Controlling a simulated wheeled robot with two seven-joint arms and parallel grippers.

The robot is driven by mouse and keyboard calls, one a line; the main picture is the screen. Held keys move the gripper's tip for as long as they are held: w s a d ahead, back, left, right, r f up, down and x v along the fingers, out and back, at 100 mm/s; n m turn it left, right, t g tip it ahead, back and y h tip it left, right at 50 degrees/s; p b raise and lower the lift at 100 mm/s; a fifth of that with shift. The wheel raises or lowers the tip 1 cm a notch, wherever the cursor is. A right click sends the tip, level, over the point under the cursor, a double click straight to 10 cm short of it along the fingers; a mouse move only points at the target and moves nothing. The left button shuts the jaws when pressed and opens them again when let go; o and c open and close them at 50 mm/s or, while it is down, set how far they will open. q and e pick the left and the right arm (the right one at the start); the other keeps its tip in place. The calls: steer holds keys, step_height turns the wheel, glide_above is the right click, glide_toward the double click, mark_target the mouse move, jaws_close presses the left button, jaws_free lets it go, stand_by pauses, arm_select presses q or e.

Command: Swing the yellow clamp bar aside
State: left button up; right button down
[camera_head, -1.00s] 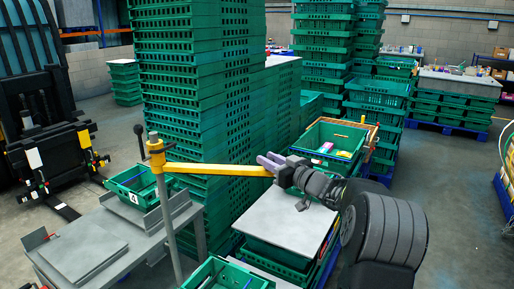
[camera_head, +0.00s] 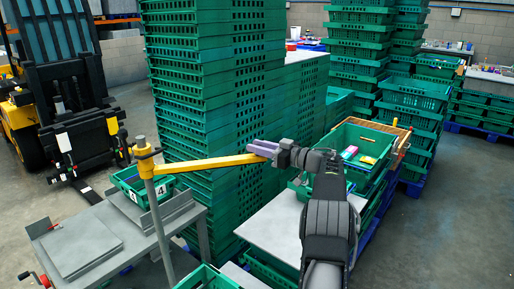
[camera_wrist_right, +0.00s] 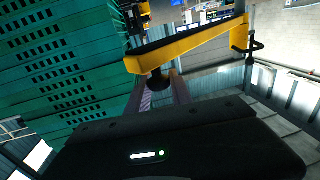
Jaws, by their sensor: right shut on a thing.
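The yellow clamp bar (camera_head: 205,163) reaches out to the right from an upright grey post (camera_head: 160,225) with a yellow collar at its top. My right gripper (camera_head: 264,148) is at the bar's free end, in front of the tall green crate stack. In the right wrist view the bar (camera_wrist_right: 190,43) crosses above my right gripper (camera_wrist_right: 161,92). A black knob (camera_wrist_right: 157,82) under its end sits between the fingers, which are shut on it. The exact contact is partly hidden. My left gripper is out of view.
A grey table (camera_head: 110,215) with a flat plate stands left of the post. Tall green crate stacks (camera_head: 215,90) rise close behind the bar. An open green crate (camera_head: 345,140) holding colourful items stands right of my gripper. A forklift (camera_head: 75,100) is at the far left.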

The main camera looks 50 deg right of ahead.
steer(key=c, duration=1.1)
jaws_free()
steer(key=shift+s, duration=0.15)
steer(key=shift+s, duration=0.25)
steer(key=shift+b+v, duration=1.55)
steer(key=shift+v, duration=2)
